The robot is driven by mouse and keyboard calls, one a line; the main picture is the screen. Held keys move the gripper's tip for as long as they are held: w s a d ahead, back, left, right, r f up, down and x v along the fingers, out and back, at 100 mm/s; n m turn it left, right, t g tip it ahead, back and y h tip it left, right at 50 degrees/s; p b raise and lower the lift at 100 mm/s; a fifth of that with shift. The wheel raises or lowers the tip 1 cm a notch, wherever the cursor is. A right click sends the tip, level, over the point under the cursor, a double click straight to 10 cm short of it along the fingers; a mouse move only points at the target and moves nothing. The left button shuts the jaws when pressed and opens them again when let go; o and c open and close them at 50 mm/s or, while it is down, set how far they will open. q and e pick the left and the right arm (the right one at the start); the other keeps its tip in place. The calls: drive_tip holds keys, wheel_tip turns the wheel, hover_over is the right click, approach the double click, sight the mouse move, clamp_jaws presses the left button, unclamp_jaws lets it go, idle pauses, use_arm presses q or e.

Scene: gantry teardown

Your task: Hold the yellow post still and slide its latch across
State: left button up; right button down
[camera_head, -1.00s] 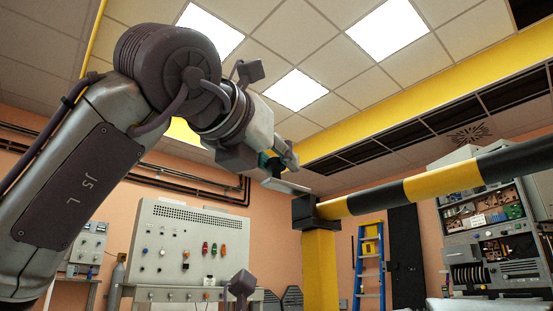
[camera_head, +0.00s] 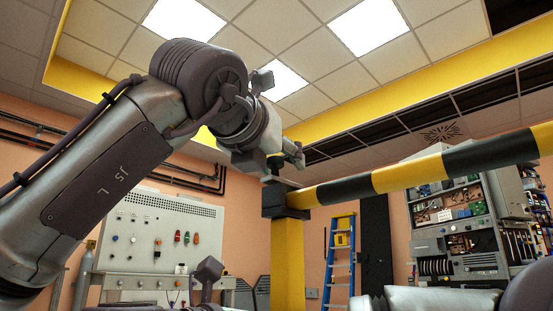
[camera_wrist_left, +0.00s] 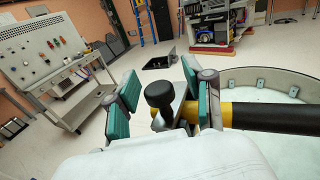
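The yellow post (camera_head: 287,262) stands upright in the head view, with a dark cap (camera_head: 284,203) on top. My left gripper (camera_head: 284,164) is right above this cap. In the left wrist view its teal-padded fingers (camera_wrist_left: 158,79) are spread apart. A black knob (camera_wrist_left: 159,93) on a grey metal plate (camera_wrist_left: 179,106), seemingly the latch, shows between them, with a gap to the left pad. Whether the right pad touches it, I cannot tell. The post's shaft is not visible in the wrist view. My right gripper is not in view; only parts of my right arm show at the bottom.
A yellow-and-black striped beam (camera_head: 397,176) runs right from the post's top, also in the wrist view (camera_wrist_left: 268,117). A grey control panel (camera_head: 160,238), a blue ladder (camera_head: 340,262) and a tool cabinet (camera_head: 455,225) stand behind. A round grey rim (camera_wrist_left: 262,80) lies beyond the beam.

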use_arm(q)
drive_tip(key=shift+s, duration=0.1)
drive_tip(key=v, duration=1.2)
drive_tip(key=shift+a, duration=0.1)
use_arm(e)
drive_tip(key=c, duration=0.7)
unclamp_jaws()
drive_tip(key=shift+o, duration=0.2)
